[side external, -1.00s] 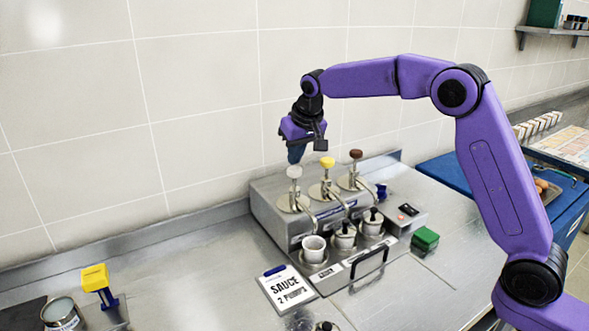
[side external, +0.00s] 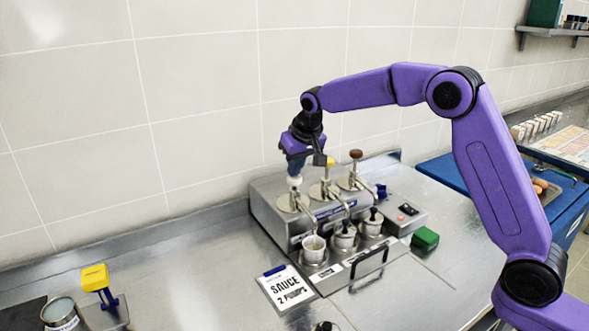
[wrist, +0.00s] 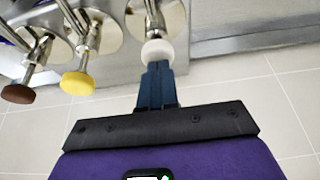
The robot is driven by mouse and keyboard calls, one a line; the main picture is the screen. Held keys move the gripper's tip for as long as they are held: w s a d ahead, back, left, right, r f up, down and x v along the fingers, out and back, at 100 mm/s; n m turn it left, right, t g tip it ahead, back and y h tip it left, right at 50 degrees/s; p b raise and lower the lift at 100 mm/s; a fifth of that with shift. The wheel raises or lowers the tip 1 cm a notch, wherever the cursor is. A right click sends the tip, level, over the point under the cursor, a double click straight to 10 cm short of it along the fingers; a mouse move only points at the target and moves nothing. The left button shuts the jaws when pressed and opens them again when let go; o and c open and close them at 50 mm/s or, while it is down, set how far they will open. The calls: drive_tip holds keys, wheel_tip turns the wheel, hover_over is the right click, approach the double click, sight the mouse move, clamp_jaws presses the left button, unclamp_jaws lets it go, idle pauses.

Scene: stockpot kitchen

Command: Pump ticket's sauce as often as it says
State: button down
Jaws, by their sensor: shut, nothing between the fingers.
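The sauce dispenser (side external: 270,205) has three pumps with a white knob (side external: 294,181), a yellow knob (side external: 330,161) and a brown knob (side external: 355,154). My gripper (side external: 296,173) is shut and empty, pointing down at the white knob. In the wrist view its blue fingertips (wrist: 156,68) meet the white knob (wrist: 157,50); the yellow knob (wrist: 77,83) and brown knob (wrist: 18,94) are off to the left. The ticket (side external: 286,290) lies in front and reads "SAUCE 2 PUMPS". A pale cup (side external: 313,246) stands before the white pump.
Two lidded pots (side external: 345,236) stand right of the cup, behind a bar handle (side external: 369,268). A green block (side external: 425,238) lies to the right. An open tin (side external: 60,314) and a yellow-topped stand (side external: 96,280) are at left. The counter between is clear.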

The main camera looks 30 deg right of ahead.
drive_tip(key=shift+f, duration=0.45)
drive_tip(key=shift+r, duration=2.2)
drive_tip(key=shift+r, duration=2.5)
